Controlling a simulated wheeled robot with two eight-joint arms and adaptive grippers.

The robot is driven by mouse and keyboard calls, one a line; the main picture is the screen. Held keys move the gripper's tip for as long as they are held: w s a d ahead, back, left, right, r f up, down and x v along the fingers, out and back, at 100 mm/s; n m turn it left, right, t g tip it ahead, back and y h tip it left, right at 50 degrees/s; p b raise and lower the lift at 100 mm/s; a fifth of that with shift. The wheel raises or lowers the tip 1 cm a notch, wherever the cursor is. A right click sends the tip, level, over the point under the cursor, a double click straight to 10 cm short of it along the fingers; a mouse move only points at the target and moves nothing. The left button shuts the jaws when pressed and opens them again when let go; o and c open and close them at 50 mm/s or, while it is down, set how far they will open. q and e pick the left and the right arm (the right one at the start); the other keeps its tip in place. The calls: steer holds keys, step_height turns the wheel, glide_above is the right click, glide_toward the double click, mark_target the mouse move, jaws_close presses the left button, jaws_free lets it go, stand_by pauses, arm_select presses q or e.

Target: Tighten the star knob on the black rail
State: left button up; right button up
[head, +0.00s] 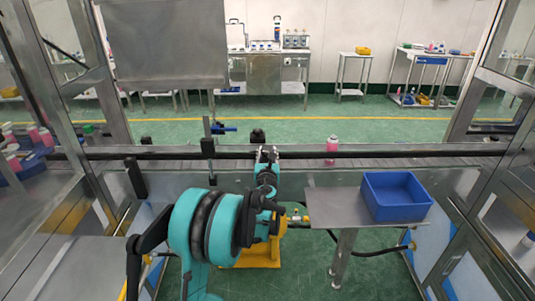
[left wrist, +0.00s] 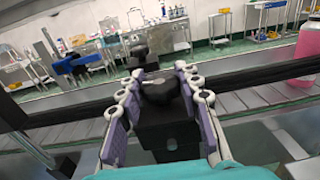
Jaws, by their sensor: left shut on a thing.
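The black star knob (left wrist: 165,92) sits between the two fingers of my left gripper (left wrist: 159,74) in the left wrist view, on a black block at the black rail (left wrist: 245,77). The gripper is shut on the knob, with the purple-grey finger pads on either side. In the head view my left gripper (head: 267,154) reaches the black rail (head: 420,151) near the middle. The fingers and arm hide most of the knob there; a dark part (head: 258,136) shows just beyond them. My right gripper is not in view.
A pink bottle (head: 332,146) stands close right of the gripper, beyond the rail. A black post (head: 208,147) with a blue part (head: 224,130) stands left along the rail. A blue bin (head: 397,197) rests on a small metal table (head: 334,208) at right.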

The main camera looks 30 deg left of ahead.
arm_select(q)
steer(key=m+t+h, duration=0.1)
steer(key=m+h, duration=0.1)
steer(key=m+t+h, duration=0.1)
steer(key=h, duration=0.2)
steer(key=shift+a+m+h, duration=0.2)
steer(key=shift+m+h, duration=0.1)
steer(key=shift+m, duration=0.1)
steer(key=m+h, duration=0.1)
steer(key=h, duration=0.1)
steer(key=m+h, duration=0.2)
steer(key=h, duration=0.1)
steer(key=shift+m+h, duration=0.3)
steer(key=m+g+h, duration=0.1)
steer(key=m+h, duration=0.1)
steer(key=h, duration=0.1)
steer(key=m+g+h+p, duration=0.1)
steer(key=m+h, duration=0.1)
steer(key=h, duration=0.1)
steer(key=m+g+h, duration=0.1)
steer(key=m+h, duration=0.1)
steer(key=h, duration=0.1)
steer(key=shift+d+g, duration=0.15)
steer(key=shift+g, duration=0.15)
steer(key=shift+m, duration=0.3)
steer(key=o, duration=1.2)
steer(key=v, duration=1.2)
steer(key=shift+w+f, duration=0.1)
steer(key=shift+w, duration=0.05)
